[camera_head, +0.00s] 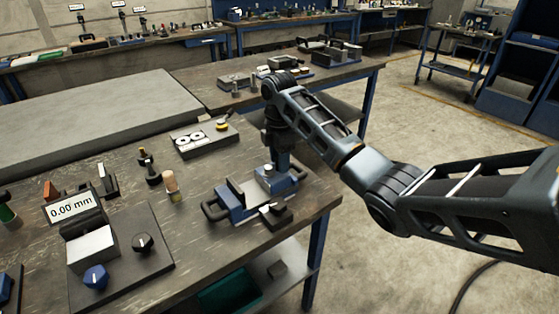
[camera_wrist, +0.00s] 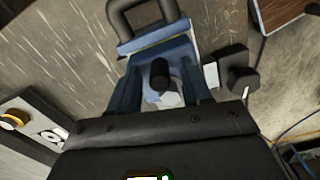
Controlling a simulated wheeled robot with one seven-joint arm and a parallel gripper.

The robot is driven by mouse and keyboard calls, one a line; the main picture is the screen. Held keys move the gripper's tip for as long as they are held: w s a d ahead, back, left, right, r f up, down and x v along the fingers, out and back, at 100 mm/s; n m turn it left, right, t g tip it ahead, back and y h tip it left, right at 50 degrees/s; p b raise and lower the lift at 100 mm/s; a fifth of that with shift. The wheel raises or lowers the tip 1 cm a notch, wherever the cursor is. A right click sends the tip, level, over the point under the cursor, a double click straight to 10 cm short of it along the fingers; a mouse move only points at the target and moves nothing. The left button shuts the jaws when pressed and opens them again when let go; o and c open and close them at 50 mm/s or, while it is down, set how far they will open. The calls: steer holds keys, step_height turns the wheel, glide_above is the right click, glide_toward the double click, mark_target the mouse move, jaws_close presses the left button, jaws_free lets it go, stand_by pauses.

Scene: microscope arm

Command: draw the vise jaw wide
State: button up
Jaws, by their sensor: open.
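The blue vise (camera_head: 236,209) sits near the right front corner of the workbench, with grey jaw plates and a dark loop handle at its left end. In the wrist view the vise (camera_wrist: 165,50) lies ahead, its loop handle at the top. My gripper (camera_head: 282,168) points down over the vise's right part. In the wrist view my gripper (camera_wrist: 160,95) is open, its two fingers on either side of a black upright post (camera_wrist: 160,74) and a pale hexagonal piece (camera_wrist: 169,99). I cannot tell whether the fingers touch the vise.
A black knob on a small block (camera_head: 276,214) stands close in front of the vise. A wooden-topped peg (camera_head: 171,184) and a gauge box reading 0.00 mm (camera_head: 76,208) stand to the left. A plate with two round dials (camera_head: 190,139) lies behind. The bench edge is near at right.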

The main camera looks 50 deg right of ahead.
step_height(320, 180, up, 7)
steer(key=shift+r+p, duration=0.15)
steer(key=shift+p, duration=0.45)
stand_by(0.3)
